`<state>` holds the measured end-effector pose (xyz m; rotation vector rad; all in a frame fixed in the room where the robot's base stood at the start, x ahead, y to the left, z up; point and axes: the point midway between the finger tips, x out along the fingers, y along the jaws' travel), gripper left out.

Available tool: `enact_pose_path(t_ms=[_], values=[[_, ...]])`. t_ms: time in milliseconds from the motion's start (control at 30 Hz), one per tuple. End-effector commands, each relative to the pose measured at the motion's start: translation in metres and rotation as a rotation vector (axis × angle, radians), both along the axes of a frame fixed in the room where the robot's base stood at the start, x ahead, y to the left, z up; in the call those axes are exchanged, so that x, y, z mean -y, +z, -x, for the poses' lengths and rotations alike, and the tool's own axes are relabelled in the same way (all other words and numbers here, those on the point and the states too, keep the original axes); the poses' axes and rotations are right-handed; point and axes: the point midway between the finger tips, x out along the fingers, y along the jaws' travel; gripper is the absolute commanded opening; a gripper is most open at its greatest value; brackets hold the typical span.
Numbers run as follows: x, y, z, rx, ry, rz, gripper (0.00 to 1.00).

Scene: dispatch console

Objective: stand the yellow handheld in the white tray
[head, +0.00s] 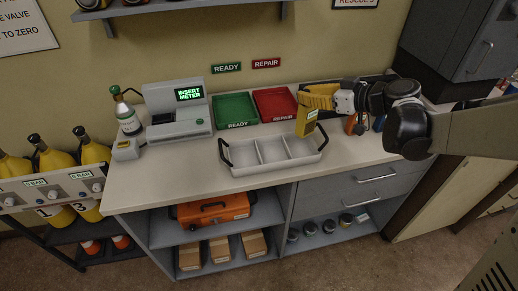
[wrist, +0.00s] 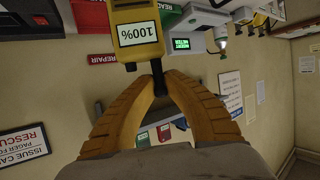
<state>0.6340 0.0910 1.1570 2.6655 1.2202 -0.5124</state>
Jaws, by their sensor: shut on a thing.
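My gripper (head: 318,96) is shut on the yellow handheld (head: 306,121). The handheld hangs upright from the fingers, over the right part of the white tray (head: 238,166). Its lower end is close to the tray; I cannot tell whether it touches. In the wrist view, my gripper (wrist: 158,84) pinches a dark stub at one end of the handheld (wrist: 135,52), whose label reads 100%, upside down in that view. The white tray has several compartments and black handles at its ends, and its visible compartments look empty.
A green READY tray (head: 236,108) and a red REPAIR tray (head: 274,102) lie behind the white tray. A grey meter station (head: 180,118) and a green-topped bottle (head: 127,115) stand at left. Orange and blue items (head: 356,124) are right of my gripper. The counter's front left is clear.

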Motion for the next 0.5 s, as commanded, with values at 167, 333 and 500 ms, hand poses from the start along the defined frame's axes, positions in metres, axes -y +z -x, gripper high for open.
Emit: enact_pose_path(t_ms=[167,333,500], values=[[-0.048,-0.031,0.006,0.0,0.007,-0.001,0.0],[-0.082,-0.052,0.009,0.0,0.005,-0.001,0.0],[-0.097,-0.059,0.01,-0.001,0.002,0.0,0.0]])
